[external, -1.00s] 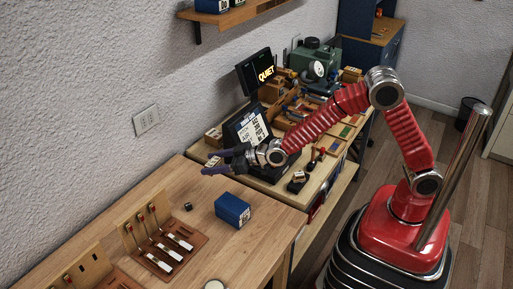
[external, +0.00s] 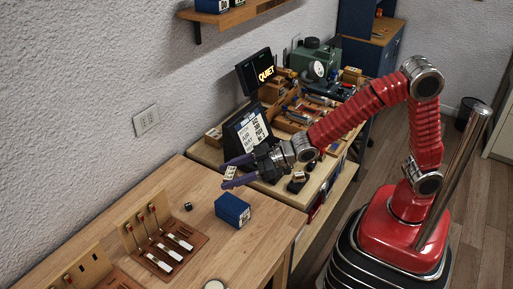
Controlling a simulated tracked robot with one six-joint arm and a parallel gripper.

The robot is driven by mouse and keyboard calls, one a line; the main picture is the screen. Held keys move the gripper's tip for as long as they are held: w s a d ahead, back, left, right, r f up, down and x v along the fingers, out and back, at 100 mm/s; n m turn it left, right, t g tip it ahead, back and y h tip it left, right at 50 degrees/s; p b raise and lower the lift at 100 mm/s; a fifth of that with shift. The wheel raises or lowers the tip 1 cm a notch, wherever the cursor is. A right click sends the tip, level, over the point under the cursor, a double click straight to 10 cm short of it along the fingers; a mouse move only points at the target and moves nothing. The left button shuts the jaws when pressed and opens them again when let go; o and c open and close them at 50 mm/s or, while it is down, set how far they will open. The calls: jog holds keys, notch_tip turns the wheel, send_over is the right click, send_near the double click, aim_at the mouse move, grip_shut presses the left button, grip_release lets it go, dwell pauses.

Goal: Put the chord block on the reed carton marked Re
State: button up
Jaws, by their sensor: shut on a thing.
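My gripper (external: 228,174) is shut on a small pale block with dark marks, the chord block (external: 231,172). It holds the block in the air, above and behind the blue carton in the picture, with a gap between them. The blue carton (external: 231,207) stands on the wooden bench near its right edge. A white mark shows on its right end, too small to read, so I cannot tell whether it says Re. The top of the carton looks bare.
A small dark cube (external: 188,206) sits left of the carton. Piano key models (external: 160,242) stand at the front left. A dark stand with a printed sheet (external: 251,133) rises behind my gripper. A round pale object (external: 214,285) lies at the front edge.

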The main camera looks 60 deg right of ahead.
dwell(0.3)
send_over(232, 203)
jog(key=shift+f, duration=3.1)
jog(key=shift+f, duration=1.9)
jog(key=o, duration=1.1)
jog(key=shift+f, duration=0.1)
jog(key=shift+c, duration=0.2)
jog(key=v, duration=1.2)
